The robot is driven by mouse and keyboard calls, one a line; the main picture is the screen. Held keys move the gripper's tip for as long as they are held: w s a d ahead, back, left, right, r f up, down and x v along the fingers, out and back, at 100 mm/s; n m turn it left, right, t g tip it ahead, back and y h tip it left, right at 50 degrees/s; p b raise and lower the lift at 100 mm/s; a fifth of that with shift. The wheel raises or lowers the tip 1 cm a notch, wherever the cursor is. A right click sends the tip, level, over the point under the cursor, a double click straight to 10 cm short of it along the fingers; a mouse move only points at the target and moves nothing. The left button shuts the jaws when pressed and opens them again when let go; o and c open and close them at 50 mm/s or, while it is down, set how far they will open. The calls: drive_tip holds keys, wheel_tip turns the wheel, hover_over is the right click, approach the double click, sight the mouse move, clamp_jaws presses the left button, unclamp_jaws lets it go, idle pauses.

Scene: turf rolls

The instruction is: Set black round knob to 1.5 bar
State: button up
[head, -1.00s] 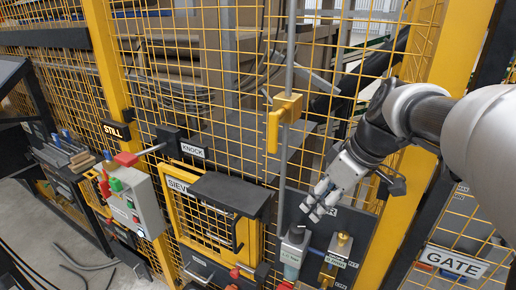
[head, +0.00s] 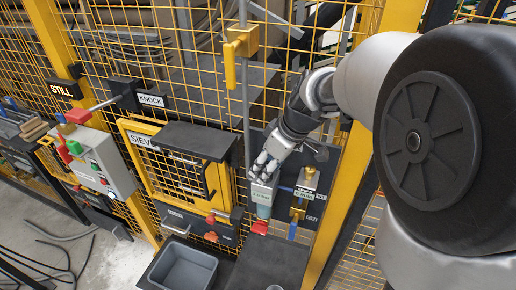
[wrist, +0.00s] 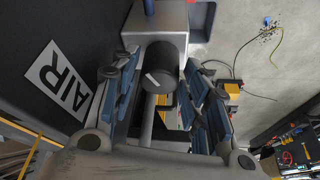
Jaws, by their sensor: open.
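The black round knob (wrist: 160,70) shows in the wrist view with a short white line on its end face, seated against a pale grey block (wrist: 158,18). My gripper (wrist: 165,82) is open, with one blue-padded finger on each side of the knob; I cannot tell whether either touches it. In the head view my gripper (head: 264,168) is at the top of the grey air unit (head: 263,194) with its teal bowl, and its fingers hide the knob. I see no readable pressure dial or scale.
A brass valve (head: 309,176) stands close right of the air unit. An AIR label (wrist: 57,80) is on the dark panel. The yellow SIEVE door (head: 150,180), a grey bin (head: 185,267) and a control box (head: 103,163) lie left. Yellow mesh fence stands behind.

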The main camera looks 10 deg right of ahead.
drive_tip(key=shift+c, duration=0.2)
drive_tip(key=c, duration=0.7)
drive_tip(key=shift+m, duration=0.4)
drive_tip(key=shift+a+r+m+h, duration=0.1)
drive_tip(key=shift+m+h, duration=0.4)
drive_tip(key=shift+m, duration=0.5)
drive_tip(key=m+t+h+p, duration=0.1)
drive_tip(key=m+p, duration=0.1)
drive_tip(key=m, duration=0.1)
drive_tip(key=shift+a+m, duration=0.15)
drive_tip(key=shift+m, duration=0.15)
drive_tip(key=shift+m+h, duration=0.7)
drive_tip(key=shift+m, duration=0.5)
drive_tip(key=shift+m+h, duration=0.4)
drive_tip(key=shift+m, duration=0.7)
drive_tip(key=shift+b, duration=0.3)
